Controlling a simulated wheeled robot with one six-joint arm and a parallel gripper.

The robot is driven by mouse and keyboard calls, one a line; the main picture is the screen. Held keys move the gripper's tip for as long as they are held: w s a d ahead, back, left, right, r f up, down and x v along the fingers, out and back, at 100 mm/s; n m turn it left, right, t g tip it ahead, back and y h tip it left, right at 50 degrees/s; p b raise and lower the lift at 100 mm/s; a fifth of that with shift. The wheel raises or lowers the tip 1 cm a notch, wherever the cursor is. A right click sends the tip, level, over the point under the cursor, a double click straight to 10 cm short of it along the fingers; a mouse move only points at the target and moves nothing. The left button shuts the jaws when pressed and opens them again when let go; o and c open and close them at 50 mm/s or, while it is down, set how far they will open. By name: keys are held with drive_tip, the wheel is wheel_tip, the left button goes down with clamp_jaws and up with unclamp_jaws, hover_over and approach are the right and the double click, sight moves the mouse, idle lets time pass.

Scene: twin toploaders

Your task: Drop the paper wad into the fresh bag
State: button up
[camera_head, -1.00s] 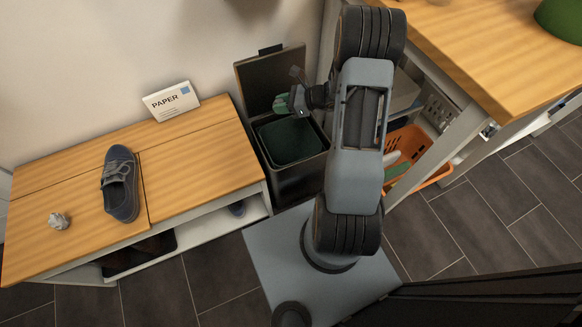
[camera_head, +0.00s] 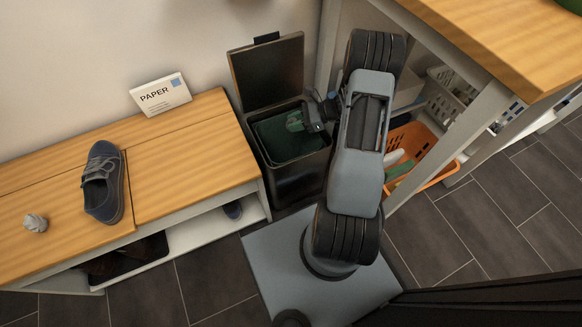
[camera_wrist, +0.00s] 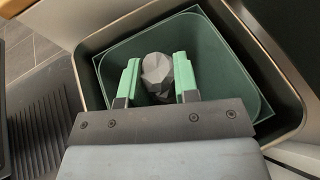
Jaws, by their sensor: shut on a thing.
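My gripper (camera_head: 293,122) (camera_wrist: 157,78) has green fingers and is shut on a grey, faceted paper wad (camera_wrist: 156,72), seen between the fingertips in the wrist view. In the head view the held wad cannot be made out. The gripper is at the mouth of a dark bin (camera_head: 297,180) with its lid (camera_head: 267,73) standing open at the back. A dark green bag (camera_head: 283,150) lines the bin; its green inside also shows around the fingers in the wrist view (camera_wrist: 220,75). How deep the fingertips reach is hard to tell.
A wooden bench (camera_head: 190,150) on the left holds a dark shoe (camera_head: 103,185), a white PAPER sign (camera_head: 160,95) and a second, pale crumpled wad (camera_head: 35,222). An orange basket (camera_head: 437,177) stands under a wooden counter (camera_head: 490,35) on the right.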

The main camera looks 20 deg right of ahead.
drive_tip(key=shift+f, duration=0.25)
drive_tip(key=o, duration=1)
drive_tip(key=shift+c, duration=0.2)
drive_tip(key=p+v, duration=0.4)
drive_tip(key=v, duration=0.9)
drive_tip(key=shift+d+r, duration=0.15)
drive_tip(key=shift+d, duration=0.2)
drive_tip(key=shift+s, duration=0.1)
